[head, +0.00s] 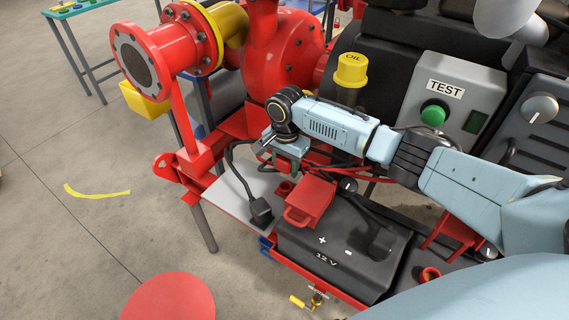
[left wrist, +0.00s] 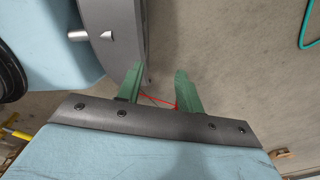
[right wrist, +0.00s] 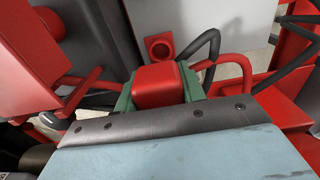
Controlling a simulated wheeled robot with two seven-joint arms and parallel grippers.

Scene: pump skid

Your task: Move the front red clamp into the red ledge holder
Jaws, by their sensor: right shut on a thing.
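My right gripper (head: 286,150) is over the grey ledge (head: 238,184) beside the battery. In the right wrist view its green fingers (right wrist: 157,92) are shut on a red clamp (right wrist: 157,84); the clamp is mostly hidden in the head view. A small red holder with a dark opening (right wrist: 159,47) sits on the ledge just beyond the clamp, apart from it in that picture. The holder also shows in the head view (head: 284,188), below the gripper. My left gripper (left wrist: 160,92) is open with nothing between its fingers, over bare floor, and outside the head view.
The 12 V battery (head: 335,250) has a raised red cover (head: 309,199) close to the right gripper. A black clamp (head: 260,211) with its cable is on the ledge. Red cables (head: 350,172) run right under my arm. The red pump flange (head: 135,60) stands at upper left.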

